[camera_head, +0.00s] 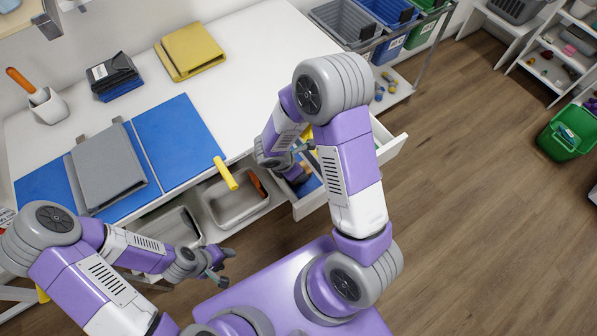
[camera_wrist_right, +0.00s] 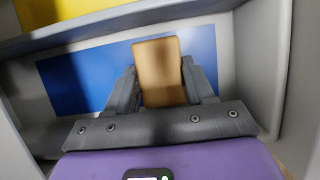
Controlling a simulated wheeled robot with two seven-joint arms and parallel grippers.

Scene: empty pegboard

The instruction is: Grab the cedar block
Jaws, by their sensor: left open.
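A flat light-brown wooden block, which matches the cedar block (camera_wrist_right: 160,72), stands out between the two dark fingers of my right gripper (camera_wrist_right: 162,88) in the right wrist view. The fingers lie close along its two sides, with no clear gap. In the head view my right gripper (camera_head: 300,163) reaches down into an open drawer (camera_head: 309,204) at the table's front, and the arm partly hides it. My left gripper (camera_head: 222,268) is open and empty, in front of the table and away from the drawer.
The drawer has a blue bottom (camera_wrist_right: 75,82) and grey walls close around my right gripper. Blue mats, a grey folder (camera_head: 105,165) and a yellow folder (camera_head: 190,50) lie on the white table (camera_head: 255,50).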

